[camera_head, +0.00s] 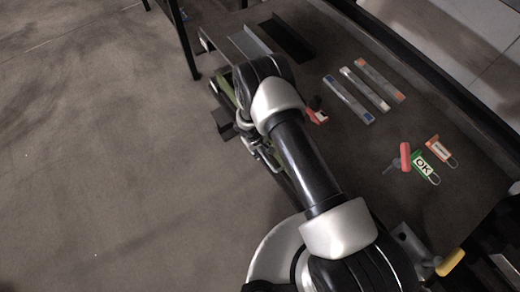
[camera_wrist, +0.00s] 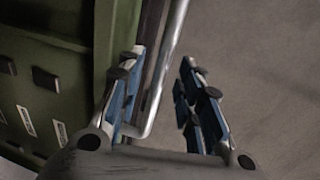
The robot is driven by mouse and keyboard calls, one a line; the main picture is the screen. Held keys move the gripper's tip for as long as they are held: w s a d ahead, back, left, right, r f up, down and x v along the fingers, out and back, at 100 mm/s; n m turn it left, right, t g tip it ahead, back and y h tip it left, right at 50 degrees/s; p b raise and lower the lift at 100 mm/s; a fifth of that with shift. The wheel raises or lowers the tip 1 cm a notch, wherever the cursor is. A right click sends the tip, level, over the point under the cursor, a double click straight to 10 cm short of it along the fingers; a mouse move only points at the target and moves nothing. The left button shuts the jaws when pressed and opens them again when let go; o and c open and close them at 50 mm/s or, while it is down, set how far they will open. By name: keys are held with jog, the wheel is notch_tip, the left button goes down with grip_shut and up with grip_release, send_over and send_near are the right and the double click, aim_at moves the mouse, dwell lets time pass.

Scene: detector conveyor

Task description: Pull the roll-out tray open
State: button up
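A green tray unit (camera_wrist: 121,35) fills the left of the wrist view, with a dark recess and a green face bearing dark knobs and pale labels. A thin metal bar handle (camera_wrist: 167,60) runs along its edge and bends near the bottom. My gripper (camera_wrist: 159,66) is open, and the bar passes between its fingers, nearer the left finger. Whether that finger touches the bar cannot be told. In the head view a green part (camera_head: 226,89) shows beside my arm, which hides most of the tray and my gripper.
Dark and grey channels (camera_head: 287,40) lie at the back. The floor (camera_head: 100,150) left of the table is clear.

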jog(key=shift+c, duration=0.2)
grip_shut()
dwell(0.5)
